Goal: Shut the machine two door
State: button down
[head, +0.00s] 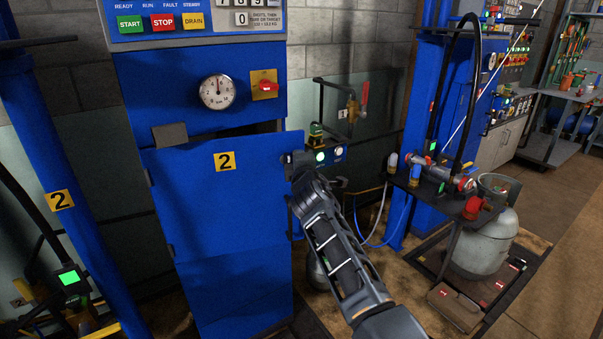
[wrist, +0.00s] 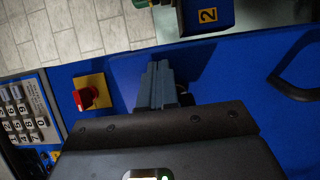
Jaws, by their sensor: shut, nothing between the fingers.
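The machine two door (head: 215,210) is a tall blue panel with a yellow "2" label in the head view. It stands slightly out from the frame, with a dark gap along its top right edge. My gripper (head: 298,160) is at the door's upper right edge; I cannot tell if it touches. In the wrist view its closed fingers (wrist: 156,78) lie over blue metal, with nothing between them. A black handle (wrist: 295,90) shows on a blue surface at the right of the wrist view; I cannot tell if it belongs to the door.
Above the door are a round gauge (head: 217,92) and a red knob (head: 265,87). A small box with a green light (head: 320,156) sits just right of my gripper. A stand with valves (head: 455,185) and a grey tank (head: 482,243) are further right. A blue post (head: 55,170) is at left.

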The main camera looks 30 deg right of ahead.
jog(key=shift+n+y, duration=0.4)
jog(key=shift+y, duration=0.1)
jog(key=shift+w+a+b+x, duration=0.15)
jog(key=shift+b+x, duration=0.3)
jog(key=shift+x, duration=0.8)
jog(key=shift+a+b+x, duration=0.2)
jog(key=shift+b+x, duration=0.25)
jog(key=shift+x, duration=0.8)
jog(key=shift+w+a+b+x, duration=0.15)
jog(key=shift+b+x, duration=0.3)
jog(key=shift+x, duration=0.8)
jog(key=shift+r, duration=0.15)
jog(key=shift+s, duration=0.15)
